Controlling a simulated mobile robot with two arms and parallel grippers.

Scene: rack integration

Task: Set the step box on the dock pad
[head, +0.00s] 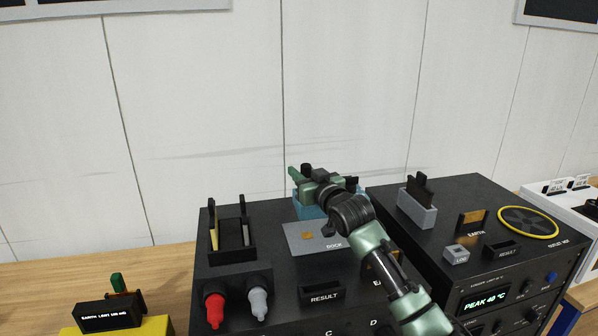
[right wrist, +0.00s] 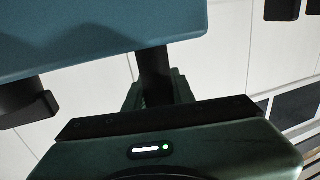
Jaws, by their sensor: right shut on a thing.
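The step box is a blue block (head: 310,211), mostly hidden behind my right gripper (head: 318,188) in the head view. It fills the upper left of the right wrist view (right wrist: 90,35), close to the dark fingers. My right gripper is shut on it. The dock pad (head: 302,232) is a grey plate marked DOCK, on top of the black cabinet. The box shows at the pad's back edge; I cannot tell whether it touches the pad. A small orange-brown patch (head: 307,236) lies on the pad. My left gripper is not in view.
A black slotted holder (head: 232,252) stands left of the pad, with red and grey knobs in front. A RESULT tray (head: 324,297) lies at the front. On the right cabinet stand a grey holder (head: 417,214) with a black piece and a yellow-ringed disc (head: 528,222).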

